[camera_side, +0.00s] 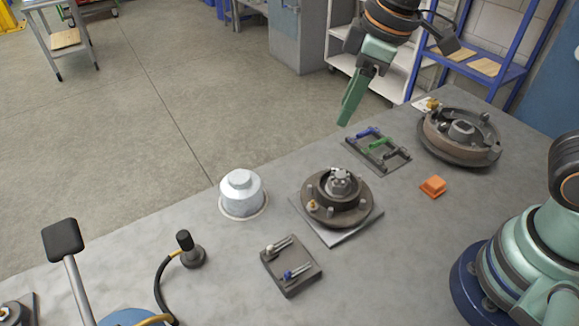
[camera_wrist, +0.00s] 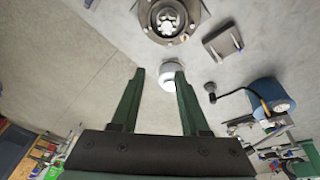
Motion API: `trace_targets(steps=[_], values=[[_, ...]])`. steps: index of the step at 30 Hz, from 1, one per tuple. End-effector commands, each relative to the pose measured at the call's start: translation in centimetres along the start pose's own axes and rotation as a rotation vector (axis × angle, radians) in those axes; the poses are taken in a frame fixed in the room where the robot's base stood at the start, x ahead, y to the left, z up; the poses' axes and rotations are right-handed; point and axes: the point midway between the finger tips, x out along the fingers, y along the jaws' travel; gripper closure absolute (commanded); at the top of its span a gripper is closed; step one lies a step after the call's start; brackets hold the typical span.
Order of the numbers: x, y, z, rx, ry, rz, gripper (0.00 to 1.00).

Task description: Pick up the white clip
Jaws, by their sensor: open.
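A small dark tray (camera_side: 291,281) lies on the near part of the table. It holds a whitish, clip-like piece (camera_side: 279,246) and a blue-ended piece (camera_side: 298,271); they are too small to tell exactly which is a clip. The tray also shows at upper right in the wrist view (camera_wrist: 216,47), with a thin pale piece on it. My gripper (camera_side: 346,115) is up in the air toward the far edge of the table, well away from the tray. In the wrist view its two green fingers (camera_wrist: 159,76) are apart with nothing held between them.
A white capped canister (camera_side: 240,194) stands left of a hub on a plate (camera_side: 338,200). A rack with blue and green pieces (camera_side: 378,151), a brake drum (camera_side: 459,138) and an orange block (camera_side: 433,187) sit farther right. A cabled black knob (camera_side: 191,250) stands at left.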

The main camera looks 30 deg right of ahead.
Motion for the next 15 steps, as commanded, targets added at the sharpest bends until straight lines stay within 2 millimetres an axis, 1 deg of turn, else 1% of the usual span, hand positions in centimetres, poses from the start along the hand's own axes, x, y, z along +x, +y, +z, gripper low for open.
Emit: trace_targets(steps=[1,3,5,6,9,12,15], values=[[0.9,-1.7,-1.3,-0.100,-0.029,-0.027,0.55],[2.0,-4.0,-2.9,-0.237,-0.061,-0.058,0.55],[3.1,-6.1,-4.1,-0.353,-0.088,-0.085,0.55],[3.8,-7.5,-4.7,-0.430,-0.105,-0.102,0.55],[5.4,-11.0,-6.0,-0.599,-0.142,-0.139,0.55],[6.8,-13.7,-6.6,-0.731,-0.170,-0.168,0.55],[7.6,-15.6,-6.8,-0.814,-0.188,-0.186,0.55]])
